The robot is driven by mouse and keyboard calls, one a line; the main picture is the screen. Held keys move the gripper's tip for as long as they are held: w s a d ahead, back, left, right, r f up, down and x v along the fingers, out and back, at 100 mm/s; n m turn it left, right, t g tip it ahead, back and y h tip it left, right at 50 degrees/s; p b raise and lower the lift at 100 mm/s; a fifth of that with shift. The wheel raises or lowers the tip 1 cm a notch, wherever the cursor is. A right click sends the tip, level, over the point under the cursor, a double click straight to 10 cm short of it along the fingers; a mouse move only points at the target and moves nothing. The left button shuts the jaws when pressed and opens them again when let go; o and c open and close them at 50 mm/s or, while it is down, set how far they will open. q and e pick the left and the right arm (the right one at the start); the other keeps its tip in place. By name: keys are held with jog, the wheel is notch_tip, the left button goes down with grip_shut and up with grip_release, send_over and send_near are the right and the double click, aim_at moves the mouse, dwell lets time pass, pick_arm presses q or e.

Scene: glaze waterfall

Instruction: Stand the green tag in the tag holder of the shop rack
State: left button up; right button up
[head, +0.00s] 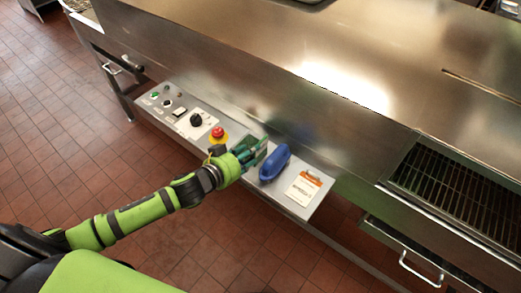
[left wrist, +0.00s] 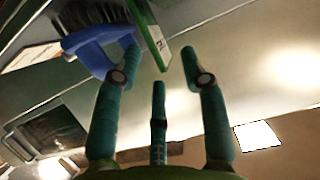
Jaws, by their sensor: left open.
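The green tag (left wrist: 152,34) shows in the left wrist view as a thin flat green piece with a pale printed label, its lower end close to the gap between my fingertips. My left gripper (head: 250,152) is open over the sloped control shelf in the head view; it also shows in the left wrist view (left wrist: 160,62), with its teal fingers spread around the tag's near end. I see no closed grip on the tag. In the head view the tag is hard to tell from the fingers. I cannot make out the tag holder or shop rack. My right gripper is out of view.
A blue-handled brush (head: 274,164) lies just right of my left gripper; its bristles show in the left wrist view. An orange-topped card (head: 304,188) lies further right. A red stop button (head: 218,133) and black knob (head: 196,119) stand on the control shelf (head: 238,133). Open floor lies in front.

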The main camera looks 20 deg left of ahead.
pick_arm(q)
jog(key=p, duration=0.1)
send_over(261, 161)
jog(key=shift+w+d+f, duration=0.1)
jog(key=shift+w+f, duration=0.1)
jog(key=shift+f, duration=0.85)
jog(key=shift+c, duration=0.4)
grip_shut()
